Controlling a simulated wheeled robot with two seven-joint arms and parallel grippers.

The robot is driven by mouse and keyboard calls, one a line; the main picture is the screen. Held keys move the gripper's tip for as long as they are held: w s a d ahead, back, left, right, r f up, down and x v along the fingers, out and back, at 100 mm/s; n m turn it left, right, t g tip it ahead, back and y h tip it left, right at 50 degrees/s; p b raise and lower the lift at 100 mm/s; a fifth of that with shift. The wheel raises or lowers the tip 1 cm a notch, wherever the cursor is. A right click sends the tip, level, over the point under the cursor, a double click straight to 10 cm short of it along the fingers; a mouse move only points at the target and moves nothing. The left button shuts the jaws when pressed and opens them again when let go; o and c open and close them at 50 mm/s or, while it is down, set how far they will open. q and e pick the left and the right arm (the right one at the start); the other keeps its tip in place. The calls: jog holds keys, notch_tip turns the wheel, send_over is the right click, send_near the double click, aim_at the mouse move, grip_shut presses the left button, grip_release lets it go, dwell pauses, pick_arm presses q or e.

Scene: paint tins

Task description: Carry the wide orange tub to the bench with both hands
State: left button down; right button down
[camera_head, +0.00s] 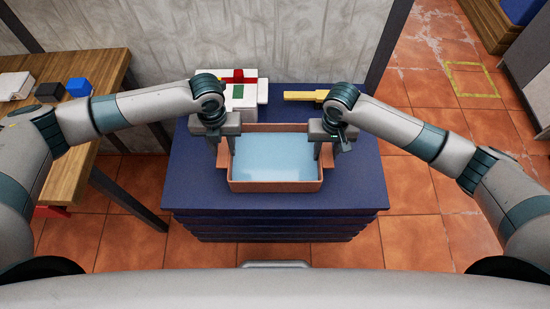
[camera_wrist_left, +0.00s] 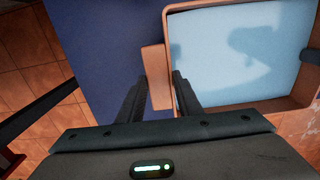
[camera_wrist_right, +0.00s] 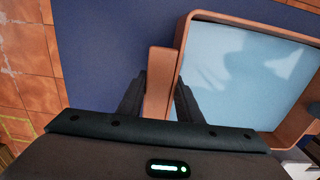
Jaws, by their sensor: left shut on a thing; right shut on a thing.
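The wide orange tub (camera_head: 275,187) sits on the dark blue cabinet top, filled with something pale blue, seemingly liquid. My left gripper (camera_head: 227,150) is at its left side, and my right gripper (camera_head: 321,150) is at its right side. In the left wrist view, the fingers of my left gripper (camera_wrist_left: 159,90) are shut on the tub's side handle (camera_wrist_left: 156,65). In the right wrist view, the fingers of my right gripper (camera_wrist_right: 159,92) are shut on the opposite handle (camera_wrist_right: 160,68). The tub looks level. A wooden bench (camera_head: 88,135) stands at the left.
The dark blue cabinet (camera_head: 200,190) also carries a white box with red and green marks (camera_head: 241,95) and a yellow object (camera_head: 304,96) behind the tub. A blue block (camera_head: 78,88), a black block (camera_head: 49,91) and a white object (camera_head: 16,86) stand at the bench's back.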

pick_arm(q)
jog(key=shift+r, duration=0.35)
pick_arm(e)
jog(key=shift+r, duration=0.35)
